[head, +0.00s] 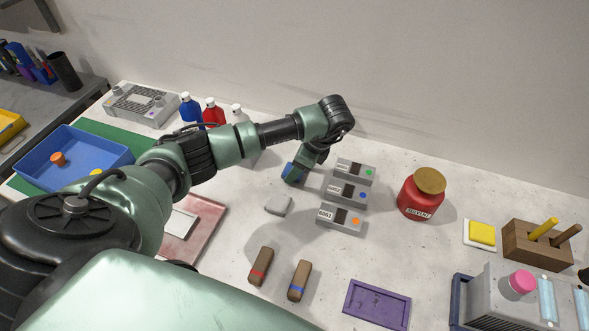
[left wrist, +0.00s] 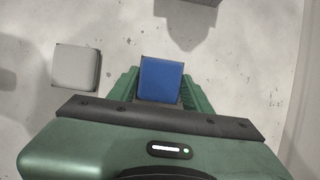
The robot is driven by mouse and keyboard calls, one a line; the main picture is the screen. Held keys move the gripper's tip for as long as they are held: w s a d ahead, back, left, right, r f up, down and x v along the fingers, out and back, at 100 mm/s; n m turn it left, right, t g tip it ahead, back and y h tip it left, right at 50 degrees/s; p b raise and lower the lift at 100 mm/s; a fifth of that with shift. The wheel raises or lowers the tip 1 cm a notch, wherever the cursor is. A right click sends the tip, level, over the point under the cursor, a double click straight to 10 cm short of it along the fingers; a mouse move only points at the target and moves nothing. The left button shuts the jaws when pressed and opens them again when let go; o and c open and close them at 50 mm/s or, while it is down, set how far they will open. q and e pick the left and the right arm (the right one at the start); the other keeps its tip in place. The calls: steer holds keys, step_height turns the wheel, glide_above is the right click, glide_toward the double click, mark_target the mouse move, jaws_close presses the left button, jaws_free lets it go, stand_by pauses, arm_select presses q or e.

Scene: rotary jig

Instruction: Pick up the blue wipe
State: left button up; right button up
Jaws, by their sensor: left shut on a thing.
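The blue wipe (left wrist: 160,79) is a small blue block-like pad between the green fingers of my left gripper (left wrist: 158,92) in the left wrist view. The fingers are shut on its two sides. In the head view the left gripper (head: 296,172) points down at the middle of the table, and a bit of the blue wipe (head: 289,169) shows beside it. I cannot tell whether the wipe touches the table. My right gripper is not in view.
A light grey pad (head: 278,204) lies close to the left gripper. Several grey labelled boxes (head: 340,216) stand just right of it. A red solvent jar (head: 420,198) is farther right. Brown-handled pieces (head: 261,266) and a purple tray (head: 377,304) lie nearer the front.

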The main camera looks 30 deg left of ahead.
arm_select(q)
step_height(320, 180, up, 6)
steer(key=shift+w+f+b, duration=0.1)
steer(key=shift+f+b, duration=0.1)
steer(key=shift+b, duration=0.45)
step_height(320, 180, up, 14)
steer(key=p, duration=0.3)
steer(key=shift+r, duration=0.25)
